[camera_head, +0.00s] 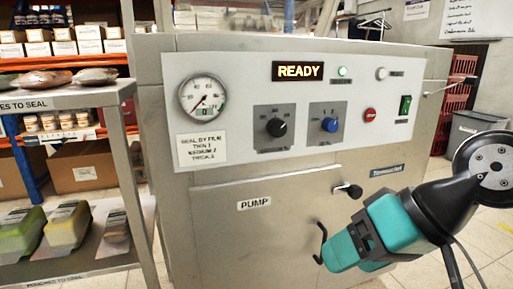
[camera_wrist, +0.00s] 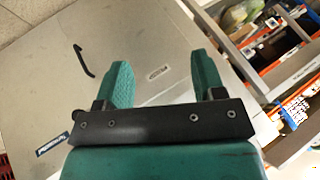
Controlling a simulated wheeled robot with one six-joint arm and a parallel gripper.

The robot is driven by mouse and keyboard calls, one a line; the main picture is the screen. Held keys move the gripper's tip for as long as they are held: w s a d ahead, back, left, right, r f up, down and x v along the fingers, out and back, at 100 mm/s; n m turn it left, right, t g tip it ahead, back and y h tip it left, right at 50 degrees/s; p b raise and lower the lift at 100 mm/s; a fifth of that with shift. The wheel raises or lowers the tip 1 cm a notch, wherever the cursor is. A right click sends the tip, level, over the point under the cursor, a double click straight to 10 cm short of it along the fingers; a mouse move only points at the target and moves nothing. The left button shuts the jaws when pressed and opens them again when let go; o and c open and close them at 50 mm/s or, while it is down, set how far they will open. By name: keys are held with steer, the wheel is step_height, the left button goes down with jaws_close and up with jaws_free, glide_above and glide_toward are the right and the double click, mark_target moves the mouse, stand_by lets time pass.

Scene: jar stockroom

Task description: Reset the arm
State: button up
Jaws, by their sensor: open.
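My gripper (camera_head: 345,256) is at the lower right in the head view, in front of the grey machine (camera_head: 225,230). It is teal with a dark wrist. In the wrist view my gripper (camera_wrist: 162,78) has its two teal fingers apart with nothing between them. Past the gap lies the machine's front panel (camera_wrist: 150,25) with a small label. A black hooked handle (camera_wrist: 84,61) is left of the fingers, apart from them in that view. In the head view the handle (camera_head: 320,241) appears just beside the fingertips.
The machine has a lit READY display (camera_head: 298,71), a gauge (camera_head: 203,96), knobs and a black lever (camera_head: 348,190). A shelf (camera_head: 60,98) with pouches stands at the left. Red crates (camera_head: 455,100) and a grey bin (camera_head: 476,130) are at the right, with open floor before them.

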steer(key=s+d+n+g+h+p, duration=0.1)
steer(key=s+d+n+g+h, duration=0.15)
steer(key=s, duration=0.35)
step_height(320, 180, up, 38)
steer(key=p, duration=3.8)
steer(key=shift+s+a+n+g, duration=0.2)
steer(key=shift+s+n+g, duration=0.15)
steer(key=shift+n, duration=0.1)
